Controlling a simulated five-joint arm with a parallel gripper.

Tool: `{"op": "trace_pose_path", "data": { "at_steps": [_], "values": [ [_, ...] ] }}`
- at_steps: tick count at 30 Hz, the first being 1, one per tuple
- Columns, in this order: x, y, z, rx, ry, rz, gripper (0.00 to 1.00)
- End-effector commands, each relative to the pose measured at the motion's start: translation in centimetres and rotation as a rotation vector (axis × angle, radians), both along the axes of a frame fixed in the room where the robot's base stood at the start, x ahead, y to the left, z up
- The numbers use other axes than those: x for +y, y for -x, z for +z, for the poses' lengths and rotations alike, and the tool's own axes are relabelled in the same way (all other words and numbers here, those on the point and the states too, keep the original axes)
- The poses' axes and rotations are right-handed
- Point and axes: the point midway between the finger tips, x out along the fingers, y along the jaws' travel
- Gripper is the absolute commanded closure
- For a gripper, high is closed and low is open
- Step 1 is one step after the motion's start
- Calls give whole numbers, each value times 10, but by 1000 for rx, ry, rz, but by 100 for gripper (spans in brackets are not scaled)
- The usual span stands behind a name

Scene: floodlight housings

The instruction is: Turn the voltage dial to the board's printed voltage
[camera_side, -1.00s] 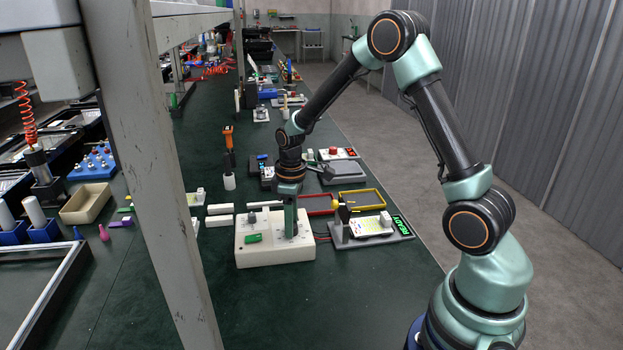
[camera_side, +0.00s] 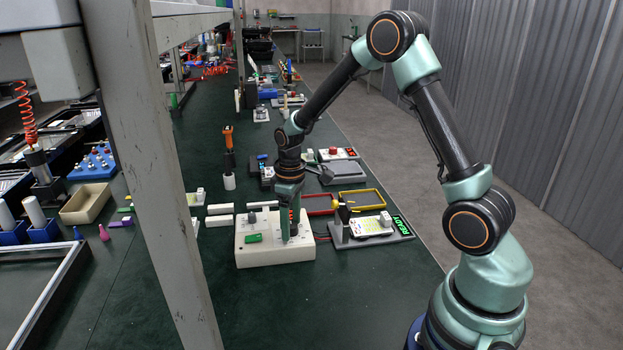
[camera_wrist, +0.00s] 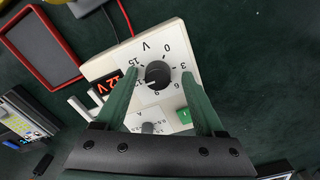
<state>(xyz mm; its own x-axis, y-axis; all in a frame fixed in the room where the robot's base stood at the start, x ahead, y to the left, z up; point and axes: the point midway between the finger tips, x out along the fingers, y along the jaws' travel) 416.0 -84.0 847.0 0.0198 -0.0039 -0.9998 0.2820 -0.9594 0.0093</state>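The cream power box (camera_side: 275,256) stands on the green bench in the side view. In the wrist view, its black voltage dial (camera_wrist: 158,74) has a white pointer toward the lower left and a printed scale marked V. The red display (camera_wrist: 108,84) appears to read 12 V. My gripper (camera_wrist: 160,73) is open, with a green finger on each side of the dial and gaps visible. My gripper (camera_side: 291,236) points down over the box in the side view, hiding the dial. The board (camera_side: 371,227) sits in a grey fixture to the right; its printed voltage is not legible.
A smaller grey knob marked A (camera_wrist: 149,128) and a green switch (camera_wrist: 184,116) are on the same box. A lit READY sign (camera_side: 401,226) is on the fixture. Red (camera_side: 317,204) and yellow (camera_side: 364,200) frames lie behind. The bench in front is clear.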

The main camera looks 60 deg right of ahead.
Motion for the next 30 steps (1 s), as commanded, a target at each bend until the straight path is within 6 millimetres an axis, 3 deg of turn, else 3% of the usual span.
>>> {"op": "trace_pose_path", "data": {
  "at_steps": [10,24,30],
  "values": [
    [-1,-1,11,-6,1,-1,29],
    [0,1,98,-7,1,-1,29],
    [0,2,118,-3,0,0,29]
  ]
}}
